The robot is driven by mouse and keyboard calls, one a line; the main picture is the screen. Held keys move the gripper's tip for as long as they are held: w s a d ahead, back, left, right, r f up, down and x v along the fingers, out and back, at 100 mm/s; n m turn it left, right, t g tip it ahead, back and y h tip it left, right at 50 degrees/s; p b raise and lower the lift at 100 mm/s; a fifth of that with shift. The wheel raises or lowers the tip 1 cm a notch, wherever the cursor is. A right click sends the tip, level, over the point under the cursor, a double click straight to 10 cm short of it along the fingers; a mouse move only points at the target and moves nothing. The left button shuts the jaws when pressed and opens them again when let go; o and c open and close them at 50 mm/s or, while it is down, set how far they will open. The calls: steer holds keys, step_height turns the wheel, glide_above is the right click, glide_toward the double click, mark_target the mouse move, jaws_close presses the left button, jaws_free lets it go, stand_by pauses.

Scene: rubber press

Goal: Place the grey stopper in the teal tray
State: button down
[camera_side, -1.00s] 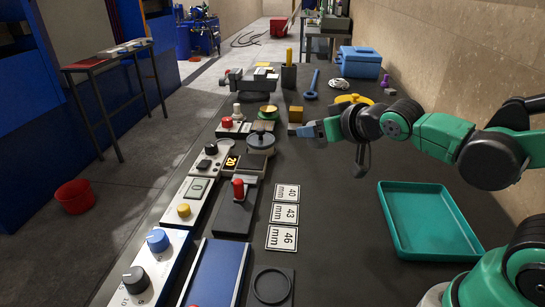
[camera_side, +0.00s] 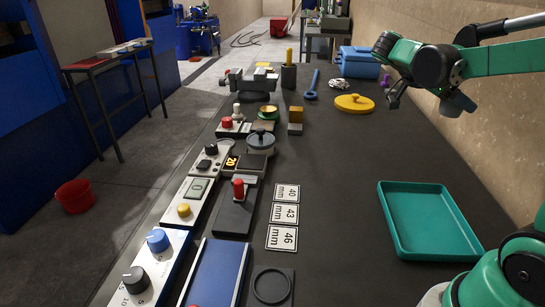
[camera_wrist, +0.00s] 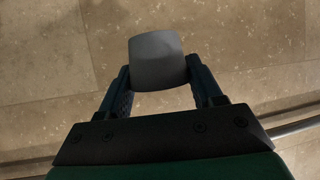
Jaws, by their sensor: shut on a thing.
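The grey stopper (camera_wrist: 157,60) is held between the two dark fingers of my gripper (camera_wrist: 160,82) in the wrist view. In the side view my gripper (camera_side: 451,91) is raised at the upper right, near the tan wall, with the blue-grey stopper (camera_side: 460,103) at its end, tilted downward. The fingers are hard to make out there. The teal tray (camera_side: 428,222) lies on the dark bench at the right. It is empty. The gripper and stopper are high above the bench, farther back than the tray.
A yellow lidded disc (camera_side: 353,104), a blue box (camera_side: 358,62) and a blue wrench (camera_side: 312,85) lie at the back. Number cards (camera_side: 284,214) and a pot-like device (camera_side: 261,142) stand left of the tray. The bench between the cards and the tray is clear. The tan wall (camera_side: 500,120) borders the right.

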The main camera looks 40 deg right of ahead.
step_height(320, 180, down, 19)
steer(key=shift+r, duration=0.2)
steer(key=shift+c, duration=0.8)
jaws_free()
steer(key=shift+a, duration=0.1)
steer(key=v, duration=0.7)
steer(key=shift+r, duration=0.1)
steer(key=w+a+r+n+t+y, duration=0.1)
steer(key=a+r+n+t+y, duration=0.2)
steer(key=n, duration=0.9)
steer(key=w+a+r+n+t+y, duration=0.1)
steer(key=a+r+n+t+y, duration=0.2)
steer(key=a+n+t+y, duration=0.4)
steer(key=shift+w+a+r+n+t, duration=0.3)
steer(key=shift+a+n+t, duration=1.8)
steer(key=shift+a+n, duration=1.1)
